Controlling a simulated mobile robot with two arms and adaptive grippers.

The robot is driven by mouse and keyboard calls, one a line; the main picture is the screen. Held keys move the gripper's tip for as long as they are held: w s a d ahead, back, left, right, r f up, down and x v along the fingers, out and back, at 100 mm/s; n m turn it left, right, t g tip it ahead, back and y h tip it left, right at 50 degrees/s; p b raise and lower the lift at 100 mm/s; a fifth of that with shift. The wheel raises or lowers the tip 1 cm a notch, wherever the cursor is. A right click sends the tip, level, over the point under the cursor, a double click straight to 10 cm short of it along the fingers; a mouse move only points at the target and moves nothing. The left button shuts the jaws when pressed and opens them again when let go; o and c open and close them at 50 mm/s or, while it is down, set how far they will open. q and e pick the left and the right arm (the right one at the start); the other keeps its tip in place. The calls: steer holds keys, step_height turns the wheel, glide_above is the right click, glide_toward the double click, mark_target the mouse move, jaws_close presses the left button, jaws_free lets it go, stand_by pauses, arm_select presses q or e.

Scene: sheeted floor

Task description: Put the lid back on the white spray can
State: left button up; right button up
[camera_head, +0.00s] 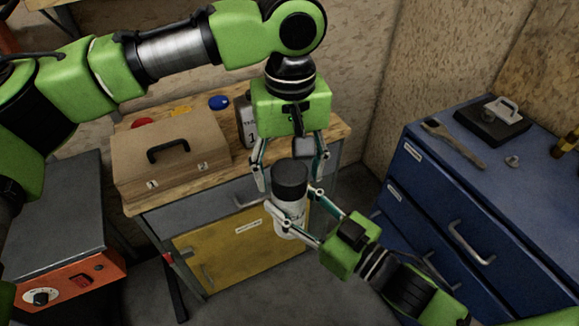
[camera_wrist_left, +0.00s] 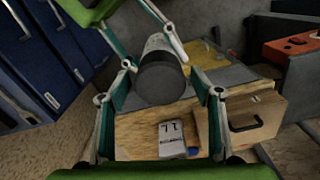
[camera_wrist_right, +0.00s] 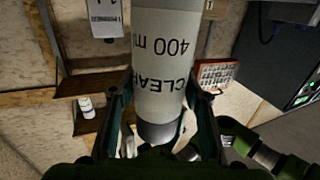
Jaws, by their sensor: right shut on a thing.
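The white spray can (camera_head: 290,219) is held upright in front of the workbench, with the dark lid (camera_head: 289,179) on its top end. My right gripper (camera_head: 291,200) is shut on the can's body. In the right wrist view the can (camera_wrist_right: 163,60) shows upside-down printing between the fingers. My left gripper (camera_head: 290,182) points down from above, its fingers spread on both sides of the lid. In the left wrist view the lid (camera_wrist_left: 162,80) sits between the fingers with gaps on both sides. I cannot tell whether the lid is fully seated.
The wooden workbench (camera_head: 228,165) behind carries a brown case (camera_head: 170,155), a grey canister (camera_head: 249,122) and a blue round thing (camera_head: 218,102). A blue drawer cabinet (camera_head: 450,215) stands at the right. An orange-fronted grey unit (camera_head: 65,215) stands at the left.

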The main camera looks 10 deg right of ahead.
stand_by(0.3)
arm_select(q)
step_height(320, 180, up, 12)
stand_by(0.5)
stand_by(0.4)
